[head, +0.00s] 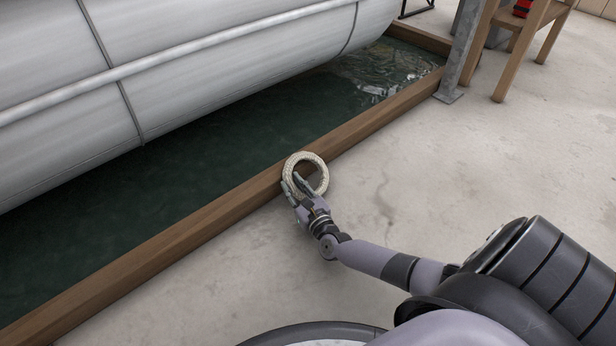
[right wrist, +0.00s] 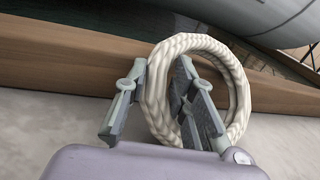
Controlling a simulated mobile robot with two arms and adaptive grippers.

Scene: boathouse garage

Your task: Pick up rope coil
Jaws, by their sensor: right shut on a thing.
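The rope coil (head: 320,164) is a ring of off-white braided rope. In the head view it appears at the wooden edge beam beside the water. My right gripper (head: 296,186) is shut on the near left side of the ring. In the right wrist view the coil (right wrist: 240,92) stands roughly upright, with one finger of the gripper (right wrist: 154,108) outside the ring and the other through its opening. I cannot tell whether the coil still touches the beam or floor. My left gripper is not in view.
A wooden beam (head: 215,213) borders the dark water (head: 200,144). A large grey boat hull (head: 220,60) hangs over the water. A metal post (head: 459,55) and a wooden stand (head: 511,42) are at the upper right. The concrete floor (head: 450,175) on the right is clear.

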